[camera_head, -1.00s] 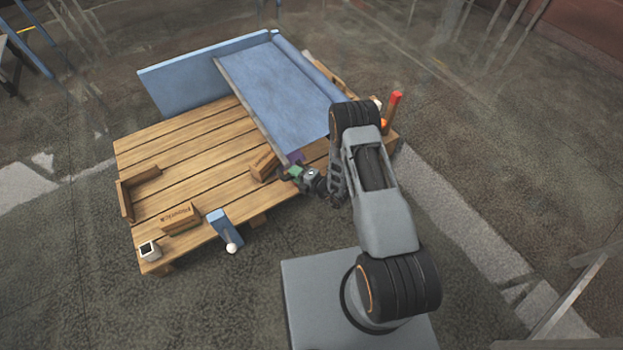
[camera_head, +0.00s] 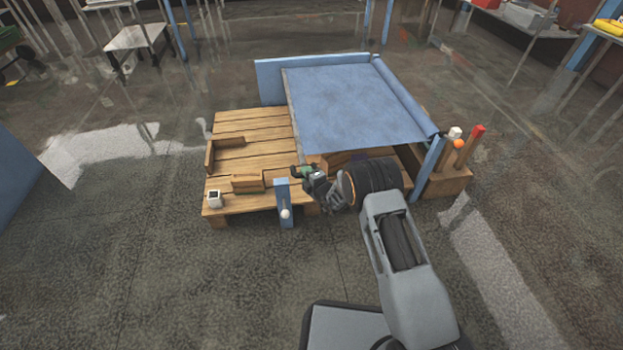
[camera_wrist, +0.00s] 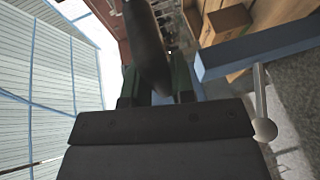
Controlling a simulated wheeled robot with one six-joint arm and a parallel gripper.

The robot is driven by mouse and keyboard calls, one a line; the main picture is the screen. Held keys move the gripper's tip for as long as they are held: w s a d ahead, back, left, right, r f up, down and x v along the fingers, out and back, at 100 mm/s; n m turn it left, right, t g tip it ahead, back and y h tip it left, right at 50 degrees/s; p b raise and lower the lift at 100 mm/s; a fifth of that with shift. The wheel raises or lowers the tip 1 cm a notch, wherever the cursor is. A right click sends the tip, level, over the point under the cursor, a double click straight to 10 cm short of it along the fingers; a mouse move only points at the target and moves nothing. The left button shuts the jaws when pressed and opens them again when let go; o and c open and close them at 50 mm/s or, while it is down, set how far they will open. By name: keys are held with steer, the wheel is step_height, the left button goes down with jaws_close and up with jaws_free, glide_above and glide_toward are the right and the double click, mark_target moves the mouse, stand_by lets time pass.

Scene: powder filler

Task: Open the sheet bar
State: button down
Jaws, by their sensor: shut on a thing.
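The sheet bar is a thin grey bar along the left edge of the blue sheet (camera_head: 350,105), which lies stretched over part of the wooden pallet table (camera_head: 250,130). My gripper (camera_head: 303,172) is at the near end of the bar, at the table's front side. In the wrist view, the dark bar (camera_wrist: 146,40) runs between the green fingers of my gripper (camera_wrist: 158,85), which is shut on it. The roll (camera_head: 405,97) stands along the sheet's right side. My wrist and arm hide part of the front right of the table.
A blue post with a white-knobbed lever (camera_head: 284,205) stands close left of my gripper. Wooden blocks (camera_head: 247,183) and a small white box (camera_head: 214,198) are on the table's left. Red, orange and white items (camera_head: 460,143) stand at the right corner.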

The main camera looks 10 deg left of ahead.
steer(key=shift+s+a, duration=0.15)
steer(key=shift+a, duration=0.15)
steer(key=c, duration=1.2)
jaws_free()
steer(key=shift+a, duration=0.2)
steer(key=shift+o, duration=1.1)
steer(key=shift+d, duration=0.35)
steer(key=p+v, duration=0.5)
steer(key=v, duration=0.8)
steer(key=shift+s+d, duration=0.15)
steer(key=shift+d, duration=0.1)
